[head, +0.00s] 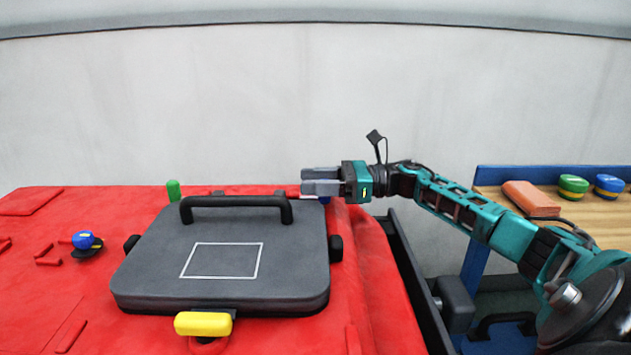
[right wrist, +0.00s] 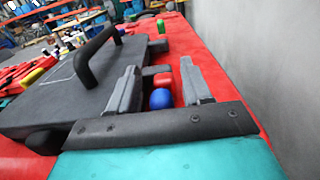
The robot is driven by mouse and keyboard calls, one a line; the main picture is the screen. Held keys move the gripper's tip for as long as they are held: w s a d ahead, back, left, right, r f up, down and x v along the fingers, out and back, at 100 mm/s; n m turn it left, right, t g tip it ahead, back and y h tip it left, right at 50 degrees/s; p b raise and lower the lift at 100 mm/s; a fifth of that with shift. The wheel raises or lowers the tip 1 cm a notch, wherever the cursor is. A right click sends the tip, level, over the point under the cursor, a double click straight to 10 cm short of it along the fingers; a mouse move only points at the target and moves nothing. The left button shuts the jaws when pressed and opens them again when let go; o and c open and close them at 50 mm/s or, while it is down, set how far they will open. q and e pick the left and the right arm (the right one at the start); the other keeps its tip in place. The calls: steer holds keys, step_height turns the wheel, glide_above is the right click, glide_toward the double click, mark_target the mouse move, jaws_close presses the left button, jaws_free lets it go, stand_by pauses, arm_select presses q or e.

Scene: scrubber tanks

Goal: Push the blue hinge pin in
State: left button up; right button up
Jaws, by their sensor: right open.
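The blue hinge pin (head: 325,200) shows as a small patch at the lid's far right corner, mostly hidden under my right gripper (head: 304,180). In the right wrist view its round blue head (right wrist: 160,99) lies between the two spread fingers of my right gripper (right wrist: 159,66), close to a red block (right wrist: 163,79). The right gripper is open, and I cannot tell whether it touches the pin. The dark grey lid (head: 225,278) lies flat on the red tank top. My left gripper is not in view.
A green pin (head: 173,190) stands at the lid's far left. A black handle (head: 236,203) rises from the lid. A yellow latch (head: 203,324) is at the front, a blue knob (head: 83,240) at left. A grey wall stands behind. A wooden bench (head: 540,203) is at right.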

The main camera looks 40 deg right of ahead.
mark_target(296, 191)
steer(key=shift+c, duration=0.3)
jaws_close()
steer(key=b+x, duration=0.1)
steer(key=x, duration=0.2)
steer(key=shift+w+a, duration=0.2)
steer(key=shift+a, duration=0.1)
steer(key=shift+o, duration=0.3)
jaws_free()
steer(key=shift+w+a, duration=0.1)
steer(key=v, duration=1.3)
